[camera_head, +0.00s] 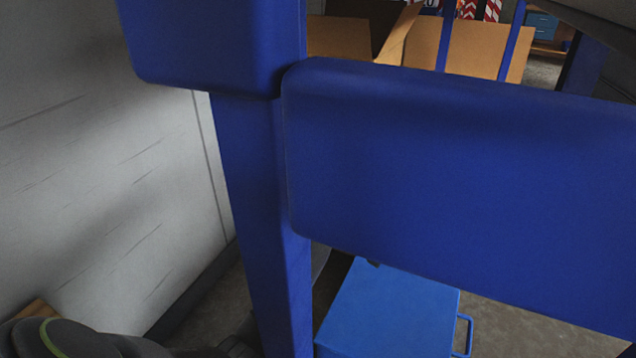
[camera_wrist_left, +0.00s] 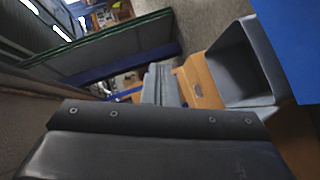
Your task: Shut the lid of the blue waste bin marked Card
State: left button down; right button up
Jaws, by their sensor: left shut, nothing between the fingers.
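In the head view a bright blue box with a flat top (camera_head: 385,310) and a loop handle on its right side stands low. I cannot tell if it is the Card bin; no Card marking shows and no lid is clear. A plain blue surface (camera_wrist_left: 298,45) fills the top right of the left wrist view; what it belongs to is unclear. My left gripper (camera_wrist_left: 160,84) shows in the left wrist view, its grey fingers shut and empty. Its fingers do not show in the head view. My right gripper is in neither view.
A large blue post (camera_head: 262,200) with broad blue panels (camera_head: 460,190) blocks much of the head view. Open cardboard boxes (camera_head: 460,45) stand behind it. A pale wall (camera_head: 100,180) is at left. A grey open container (camera_wrist_left: 243,65) shows in the wrist view.

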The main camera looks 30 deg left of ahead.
pick_arm(q)
jog(key=shift+s, duration=0.1)
dwell(0.5)
